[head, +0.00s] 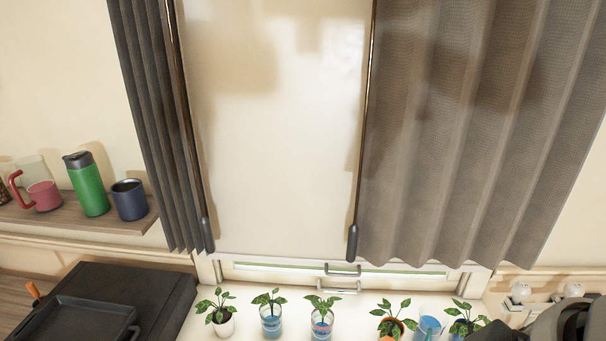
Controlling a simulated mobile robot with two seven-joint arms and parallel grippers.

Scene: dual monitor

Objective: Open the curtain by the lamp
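Two dark grey pleated curtains hang in front of a pale wall and window area. The left curtain (160,130) is gathered into a narrow bunch. The right curtain (470,130) is spread wide. A thin rod with a dark handle hangs at each inner edge: the left rod (207,235) by the left curtain, the right rod (352,243) by the right curtain. A wide pale gap lies between them. No lamp can be made out for sure. Neither gripper can be identified. Dark grey shapes (565,322) at the bottom right corner are cut off and unclear.
Several potted plants (222,318) stand along the white sill below the window frame (340,272). A shelf (80,225) at left holds a green bottle (87,185) and mugs. A black case (110,295) sits at lower left. Dark shadows fall on wall and right curtain.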

